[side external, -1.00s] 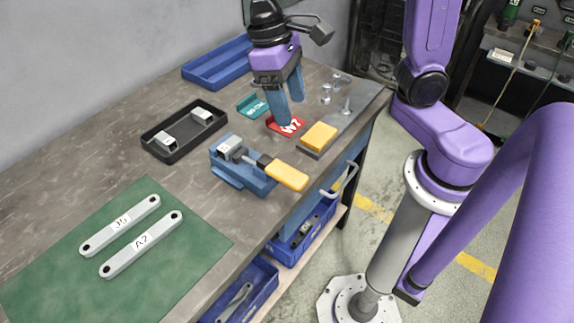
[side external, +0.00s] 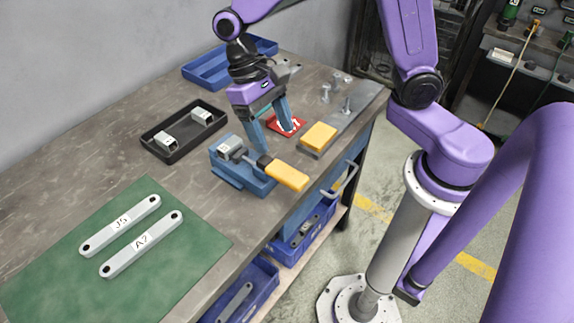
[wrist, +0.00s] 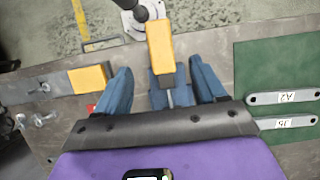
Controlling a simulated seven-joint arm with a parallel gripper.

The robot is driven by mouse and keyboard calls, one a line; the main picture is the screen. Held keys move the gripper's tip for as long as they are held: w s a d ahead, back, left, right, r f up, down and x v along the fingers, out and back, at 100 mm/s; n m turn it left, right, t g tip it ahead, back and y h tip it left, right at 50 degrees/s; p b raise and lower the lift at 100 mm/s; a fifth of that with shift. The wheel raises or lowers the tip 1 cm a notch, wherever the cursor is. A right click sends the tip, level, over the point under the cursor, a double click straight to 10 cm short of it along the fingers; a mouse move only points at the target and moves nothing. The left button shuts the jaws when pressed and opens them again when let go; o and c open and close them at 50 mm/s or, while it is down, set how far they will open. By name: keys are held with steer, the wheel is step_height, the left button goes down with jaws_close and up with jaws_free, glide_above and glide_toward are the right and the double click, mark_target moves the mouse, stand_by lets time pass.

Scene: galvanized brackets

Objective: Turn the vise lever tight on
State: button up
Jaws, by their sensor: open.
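The blue vise (side external: 228,172) sits near the front edge of the bench with a grey block in its jaws. Its lever has a yellow handle (side external: 287,175) that points right, over the bench edge. In the wrist view the yellow handle (wrist: 161,54) lies ahead of the fingers, with the lever's thin metal rod leading back between them. My gripper (side external: 273,142) is open and empty, just behind and above the vise. In the wrist view its two blue fingers (wrist: 162,84) stand on either side of the vise and rod, apart from them.
A black tray (side external: 160,150) with grey parts stands left. A green mat (side external: 190,262) holds two labelled bars. A blue tray (side external: 208,75) is at the back.

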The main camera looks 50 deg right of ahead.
mark_target(289, 174)
steer(key=x, duration=0.9)
steer(key=shift+f, duration=0.15)
jaws_close()
